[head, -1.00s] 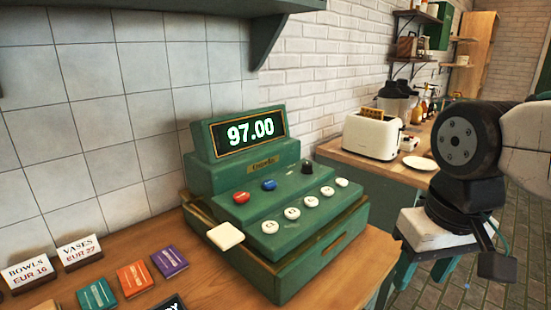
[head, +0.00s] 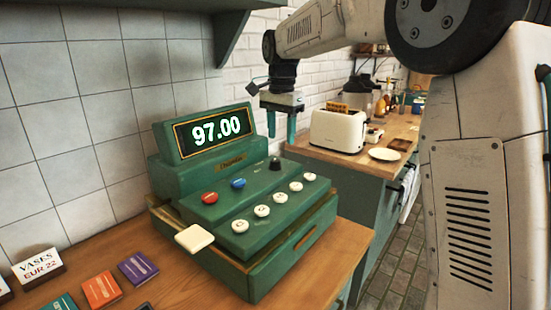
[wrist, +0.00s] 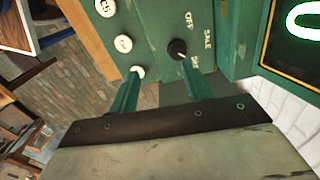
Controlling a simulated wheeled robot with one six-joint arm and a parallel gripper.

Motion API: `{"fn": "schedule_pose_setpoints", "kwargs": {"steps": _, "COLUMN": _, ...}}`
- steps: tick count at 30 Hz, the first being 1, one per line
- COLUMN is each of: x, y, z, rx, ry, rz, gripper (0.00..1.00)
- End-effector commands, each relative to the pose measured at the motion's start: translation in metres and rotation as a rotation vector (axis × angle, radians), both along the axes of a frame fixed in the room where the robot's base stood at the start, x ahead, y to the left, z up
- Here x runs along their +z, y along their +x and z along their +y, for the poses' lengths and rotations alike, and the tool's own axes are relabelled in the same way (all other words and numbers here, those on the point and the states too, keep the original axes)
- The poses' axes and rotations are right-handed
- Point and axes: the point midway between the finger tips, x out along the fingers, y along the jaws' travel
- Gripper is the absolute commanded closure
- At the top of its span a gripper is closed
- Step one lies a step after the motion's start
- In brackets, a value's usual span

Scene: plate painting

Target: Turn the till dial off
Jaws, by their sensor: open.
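The green till (head: 245,210) stands on the wooden counter, its display reading 97.00. Its black dial (head: 274,163) sits on the upper right of the key deck. In the wrist view the dial (wrist: 177,47) has the labels OFF, SALE and a partly hidden third one beside it. A small pale mark shows on the dial's lower side; its exact setting is hard to read. In the wrist view my gripper's green fingers (wrist: 162,80) are apart and empty, with the right fingertip close to the dial.
Round white keys (head: 262,211), a red button (head: 209,198) and a blue button (head: 238,184) lie near the dial. A toaster (head: 338,130) and plate (head: 384,154) are on the back counter.

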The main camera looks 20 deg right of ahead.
Motion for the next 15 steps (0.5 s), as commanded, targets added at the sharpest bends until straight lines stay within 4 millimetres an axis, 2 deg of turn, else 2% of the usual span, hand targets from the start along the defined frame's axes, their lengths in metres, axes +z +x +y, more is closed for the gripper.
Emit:
{"fn": "schedule_pose_setpoints", "kwargs": {"steps": 1, "x": -0.005, "y": 0.013, "z": 0.002, "rx": -0.028, "ry": 0.0, "rz": 0.006, "gripper": 0.51}}
{"fn": "schedule_pose_setpoints", "kwargs": {"steps": 3, "x": -0.009, "y": 0.024, "z": 0.003, "rx": -0.061, "ry": 0.0, "rz": 0.008, "gripper": 0.51}}
{"fn": "schedule_pose_setpoints", "kwargs": {"steps": 6, "x": -0.013, "y": 0.033, "z": 0.004, "rx": -0.088, "ry": 0.0, "rz": 0.009, "gripper": 0.51}}
{"fn": "schedule_pose_setpoints", "kwargs": {"steps": 11, "x": -0.028, "y": 0.035, "z": 0.004, "rx": -0.099, "ry": 0.0, "rz": 0.011, "gripper": 0.51}}
{"fn": "schedule_pose_setpoints", "kwargs": {"steps": 15, "x": -0.05, "y": 0.035, "z": 0.004, "rx": -0.097, "ry": 0.0, "rz": 0.012, "gripper": 0.51}}
